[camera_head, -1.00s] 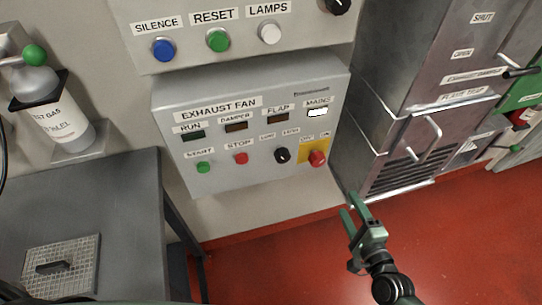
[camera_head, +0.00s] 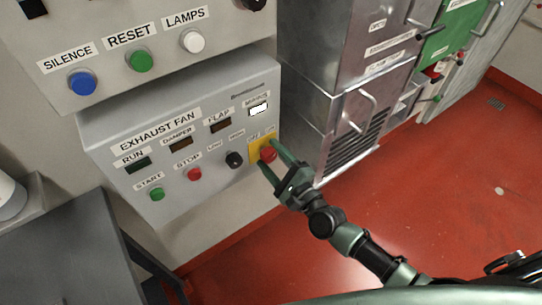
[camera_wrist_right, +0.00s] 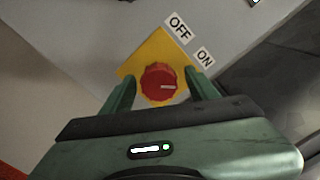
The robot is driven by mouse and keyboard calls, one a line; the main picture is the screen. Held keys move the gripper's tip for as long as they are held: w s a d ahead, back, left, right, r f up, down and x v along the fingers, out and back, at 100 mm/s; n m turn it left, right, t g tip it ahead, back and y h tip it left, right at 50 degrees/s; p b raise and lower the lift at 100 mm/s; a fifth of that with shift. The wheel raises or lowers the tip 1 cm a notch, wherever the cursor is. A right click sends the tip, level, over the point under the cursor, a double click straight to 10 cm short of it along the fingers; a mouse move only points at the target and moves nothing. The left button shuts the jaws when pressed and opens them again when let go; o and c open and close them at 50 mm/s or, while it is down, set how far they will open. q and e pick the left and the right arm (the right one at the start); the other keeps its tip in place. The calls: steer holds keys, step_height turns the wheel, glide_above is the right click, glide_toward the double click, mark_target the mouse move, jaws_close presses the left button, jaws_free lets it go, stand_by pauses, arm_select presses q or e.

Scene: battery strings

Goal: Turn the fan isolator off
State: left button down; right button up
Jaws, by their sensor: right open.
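The fan isolator is a red rotary knob (camera_head: 268,155) on a yellow plate (camera_head: 254,152) at the lower right of the grey exhaust fan panel (camera_head: 110,165). In the right wrist view the red knob (camera_wrist_right: 158,82) sits between my fingers, its pale pointer mark turned toward the ON label (camera_wrist_right: 205,57) rather than the OFF label (camera_wrist_right: 180,28). My right gripper (camera_head: 275,158) is open, one finger on each side of the knob; I cannot tell whether the fingers touch it. My left gripper is not in view.
Beside the isolator is a black selector knob (camera_head: 234,160), with a red stop button (camera_head: 194,174) and green start button (camera_head: 157,194) further left. A steel cabinet (camera_head: 335,90) stands close on the right. A grey table (camera_head: 75,255) is at lower left. Red floor is clear.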

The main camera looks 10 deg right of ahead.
jaws_close()
steer(key=shift+n, duration=0.4)
steer(key=n, duration=0.3)
steer(key=n+p, duration=0.1)
steer(key=n, duration=0.4)
steer(key=shift+p, duration=0.35)
steer(key=n+p, duration=0.1)
steer(key=n, duration=0.4)
steer(key=shift+s+f+n+p, duration=0.1)
steer(key=shift+n+p, duration=0.3)
steer(key=shift+n, duration=1.7)
